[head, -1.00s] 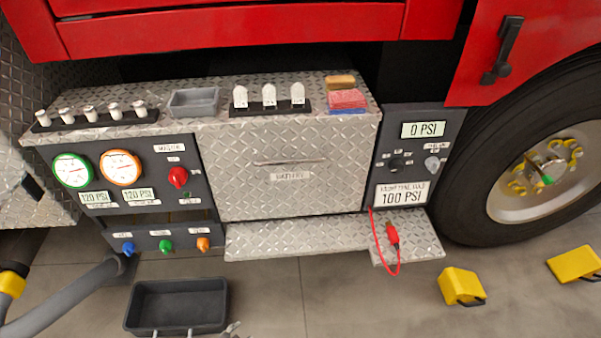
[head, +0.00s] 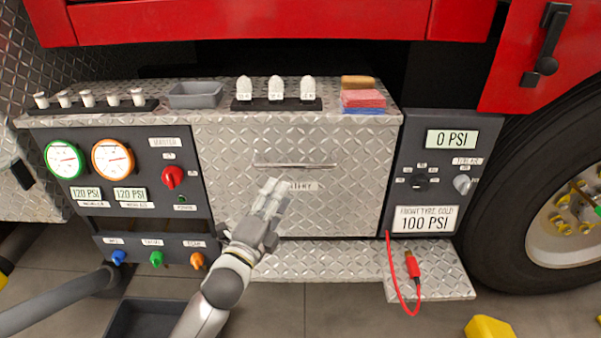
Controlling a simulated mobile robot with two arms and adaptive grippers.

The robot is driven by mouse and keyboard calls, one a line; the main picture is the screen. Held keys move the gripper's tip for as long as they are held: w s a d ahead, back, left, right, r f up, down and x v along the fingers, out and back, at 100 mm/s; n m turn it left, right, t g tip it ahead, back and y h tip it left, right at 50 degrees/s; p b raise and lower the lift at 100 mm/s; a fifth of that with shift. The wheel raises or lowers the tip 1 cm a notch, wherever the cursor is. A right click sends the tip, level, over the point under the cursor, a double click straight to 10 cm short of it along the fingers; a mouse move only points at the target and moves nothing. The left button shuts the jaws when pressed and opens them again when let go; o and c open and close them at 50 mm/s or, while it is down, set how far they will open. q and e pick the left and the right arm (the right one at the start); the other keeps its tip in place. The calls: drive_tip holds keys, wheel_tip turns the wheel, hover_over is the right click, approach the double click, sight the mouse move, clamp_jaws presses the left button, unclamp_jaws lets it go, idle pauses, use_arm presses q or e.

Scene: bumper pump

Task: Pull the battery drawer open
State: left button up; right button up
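The battery drawer (head: 350,205) is a diamond-plate front in the middle of the bumper, and it looks closed. Its thin horizontal bar handle (head: 294,165) runs along the upper part, above a partly covered BATTERY label (head: 310,186). My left gripper (head: 276,190) is in front of the drawer, its fingertips a little below and left of the handle, seemingly not on it. The fingers lie close together in this view, and the gap between them is unclear. My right gripper is not in view.
A gauge panel with a red master knob (head: 172,177) is left of the drawer; a tyre panel (head: 424,185) is right. Below is a diamond-plate step (head: 335,262) with a red cable (head: 412,265). A grey tray (head: 195,95) and white-capped parts sit on top.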

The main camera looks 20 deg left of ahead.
sight(295, 163)
use_arm(q)
drive_tip(key=b+x, duration=0.1)
drive_tip(key=x, duration=0.9)
drive_tip(key=shift+w, duration=0.3)
clamp_jaws()
